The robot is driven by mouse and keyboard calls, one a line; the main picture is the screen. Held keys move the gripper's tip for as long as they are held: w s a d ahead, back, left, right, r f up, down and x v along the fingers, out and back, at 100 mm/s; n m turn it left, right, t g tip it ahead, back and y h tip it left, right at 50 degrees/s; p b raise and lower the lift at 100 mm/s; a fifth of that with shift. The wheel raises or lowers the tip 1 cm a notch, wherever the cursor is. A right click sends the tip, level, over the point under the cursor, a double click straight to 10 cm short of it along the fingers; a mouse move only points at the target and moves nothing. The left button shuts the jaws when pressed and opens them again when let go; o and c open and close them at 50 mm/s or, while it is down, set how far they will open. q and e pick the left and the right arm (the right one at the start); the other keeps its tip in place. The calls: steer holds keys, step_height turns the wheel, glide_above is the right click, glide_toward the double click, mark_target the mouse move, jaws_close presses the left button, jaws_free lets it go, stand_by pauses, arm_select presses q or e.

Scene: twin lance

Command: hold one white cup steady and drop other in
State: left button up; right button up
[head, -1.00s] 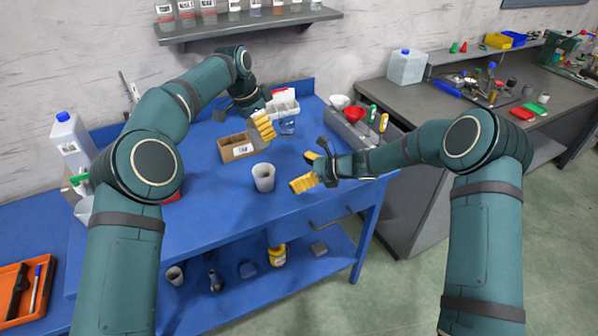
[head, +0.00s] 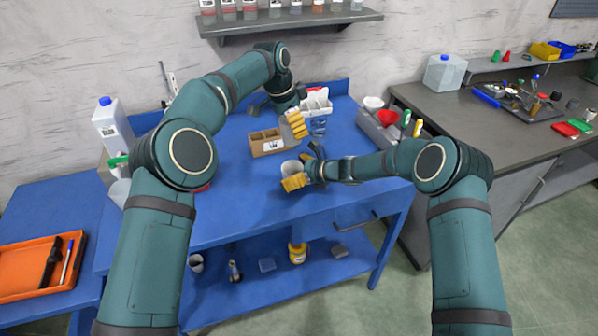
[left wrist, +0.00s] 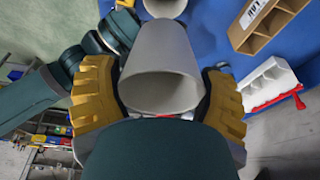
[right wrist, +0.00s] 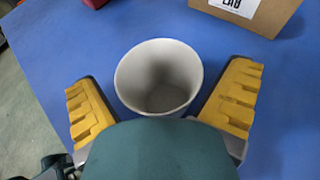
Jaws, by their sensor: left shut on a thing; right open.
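One white cup (right wrist: 158,85) stands upright on the blue table (head: 235,195), its mouth facing up. It shows in the head view (head: 289,168), partly hidden by my right gripper (head: 300,172). My right gripper (right wrist: 163,80) is open, with one yellow finger on each side of this cup and gaps showing. My left gripper (head: 294,126) is raised above the table, farther back. In the left wrist view, my left gripper (left wrist: 163,95) is shut on the other white cup (left wrist: 160,55), its open mouth towards the camera.
A cardboard divided box (head: 268,143) stands just behind the standing cup. A white rack (head: 316,104) is farther back. A grey bin (head: 380,130) holding coloured tools is at the table's right side.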

mark_target(282, 130)
steer(key=shift+c, duration=0.3)
steer(key=c, duration=1.1)
arm_select(q)
step_height(282, 130, down, 10)
steer(key=shift+r, duration=0.25)
steer(key=o, duration=0.7)
steer(key=shift+f, duration=0.15)
steer(key=shift+o, duration=0.2)
steer(key=v, duration=1.2)
